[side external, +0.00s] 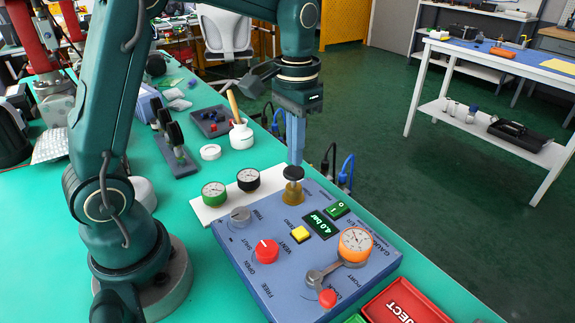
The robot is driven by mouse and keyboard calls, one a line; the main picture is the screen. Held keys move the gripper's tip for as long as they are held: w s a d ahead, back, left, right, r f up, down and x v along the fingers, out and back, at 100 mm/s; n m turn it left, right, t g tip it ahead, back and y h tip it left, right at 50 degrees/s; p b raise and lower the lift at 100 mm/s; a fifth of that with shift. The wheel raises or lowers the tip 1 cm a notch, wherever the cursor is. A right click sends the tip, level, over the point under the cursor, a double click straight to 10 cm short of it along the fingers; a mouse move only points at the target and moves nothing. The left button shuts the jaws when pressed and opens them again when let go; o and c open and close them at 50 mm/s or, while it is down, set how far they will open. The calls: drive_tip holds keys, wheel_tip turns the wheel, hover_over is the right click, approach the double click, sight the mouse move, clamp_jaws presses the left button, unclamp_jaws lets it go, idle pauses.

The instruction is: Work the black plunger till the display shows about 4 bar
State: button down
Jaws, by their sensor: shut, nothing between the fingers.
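The black plunger (293,173) stands on a brass collar at the back corner of the blue panel box (255,295). My gripper (295,160) is shut and points straight down, its fingertips at the top of the plunger cap. They look to be touching it, though a tiny gap cannot be ruled out. The display (320,224) on the panel reads 4.0 bar in green digits. An orange-rimmed gauge (355,243) sits to the right of the display; its needle is too small to read.
Near the plunger are a yellow button (300,234), a red knob (266,250), a grey knob (240,216), a green switch (337,209) and a red-tipped lever (327,298). Two loose gauges (214,191) lie left on a white plate. A red reject tray (405,303) is at front right.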

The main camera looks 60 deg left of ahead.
idle(0.4)
drive_tip(key=shift+r, duration=2.55)
drive_tip(key=s+d+r+t, duration=0.3)
drive_tip(key=s+r, duration=0.2)
drive_tip(key=s, duration=0.2)
drive_tip(key=s+f+t, duration=0.2)
drive_tip(key=s+f, duration=0.4)
drive_tip(key=shift+s+d+f+t, duration=0.25)
drive_tip(key=shift+d+f+t, duration=0.05)
drive_tip(key=shift+d+f, duration=0.1)
